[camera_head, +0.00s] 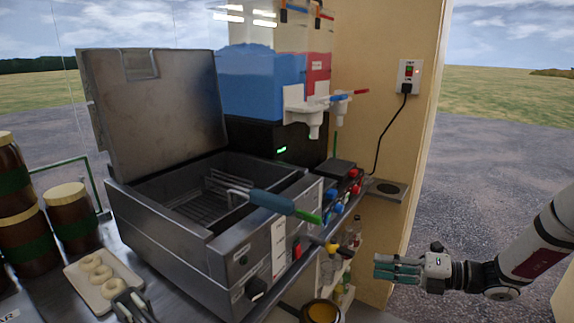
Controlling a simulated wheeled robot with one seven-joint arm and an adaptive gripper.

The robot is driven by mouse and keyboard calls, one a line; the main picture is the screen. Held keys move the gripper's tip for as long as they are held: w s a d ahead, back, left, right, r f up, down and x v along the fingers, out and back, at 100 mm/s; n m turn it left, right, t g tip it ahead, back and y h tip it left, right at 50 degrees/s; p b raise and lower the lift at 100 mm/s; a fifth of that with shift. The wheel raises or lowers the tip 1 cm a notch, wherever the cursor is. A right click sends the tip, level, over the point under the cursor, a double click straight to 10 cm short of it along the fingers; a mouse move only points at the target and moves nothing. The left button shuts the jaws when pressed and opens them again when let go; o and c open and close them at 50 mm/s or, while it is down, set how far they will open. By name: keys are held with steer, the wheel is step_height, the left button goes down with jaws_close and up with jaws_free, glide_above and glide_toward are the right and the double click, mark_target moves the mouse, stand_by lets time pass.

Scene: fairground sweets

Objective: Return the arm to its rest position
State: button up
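My gripper (384,268) is at the lower right, at the end of my white and dark arm, pointing left. It is out in the open, to the right of the counter and apart from it. Its fingers are greenish and look close together, seen from the side. Whether they are open or shut cannot be made out. No object shows between them.
A metal fryer (200,255) with raised lid (160,100) and a basket handle (270,203) stands on the counter. A slush machine (262,85) is behind it. A doughnut tray (80,290) and brown jars (72,220) are at left. A wall socket (408,75) has a plugged cord.

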steer(key=s+a+r+n+g+h+p, duration=0.1)
steer(key=s+a+r+n+g+h, duration=0.3)
steer(key=s+r+n, duration=0.4)
steer(key=s+a+r+n+g+h+p, duration=0.1)
steer(key=s+a+r+n+g+h, duration=0.1)
steer(key=s+a+r+n+g, duration=0.6)
steer(key=s+d+r+n+t+h, duration=0.1)
steer(key=s+r+n+t+h, duration=0.1)
steer(key=s+n, duration=0.3)
steer(key=s+d+r+n+t+h+p, duration=0.1)
steer(key=s+n+t+h, duration=0.3)
steer(key=n, duration=0.5)
steer(key=s+d+r+n+t+h+p, duration=0.1)
steer(key=s+d+r+n+t+h, duration=0.1)
steer(key=s+n, duration=0.5)
steer(key=shift+d+r+n+t+h, duration=0.4)
steer(key=shift+d+r+n+t, duration=0.15)
steer(key=shift+d+r, duration=0.25)
